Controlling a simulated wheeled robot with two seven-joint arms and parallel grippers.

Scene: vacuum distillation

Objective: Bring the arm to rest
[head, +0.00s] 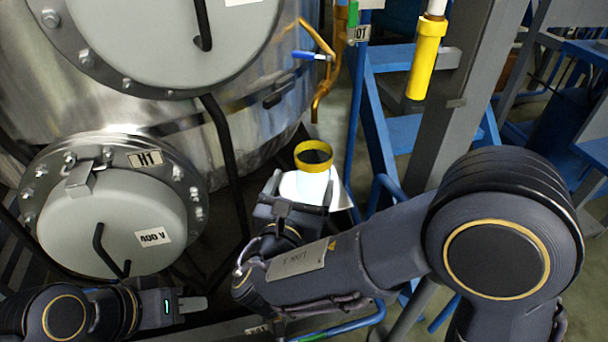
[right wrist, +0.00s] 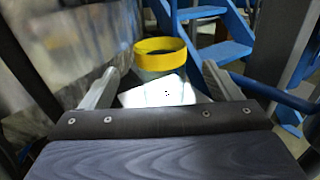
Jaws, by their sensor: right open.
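A pale container with a yellow rim (head: 313,154) stands below and in front of the brass tap (head: 319,95), which has a blue handle. Its yellow rim (right wrist: 160,53) also shows in the right wrist view. My right gripper (head: 302,190) is at the container's near side. In the right wrist view its two fingers (right wrist: 160,84) are spread wide, with the container upright beyond and between them; I see no finger touching it. My left gripper (head: 193,304) is at the lower left, apart from the container. Its fingers are seen edge-on.
A large steel vessel with a round flange cover marked H1 (head: 112,222) fills the left. Blue steps (head: 400,130) and a grey post (head: 445,130) stand to the right. A yellow tube (head: 427,60) hangs on the post. A blue rail (head: 345,326) runs low in front.

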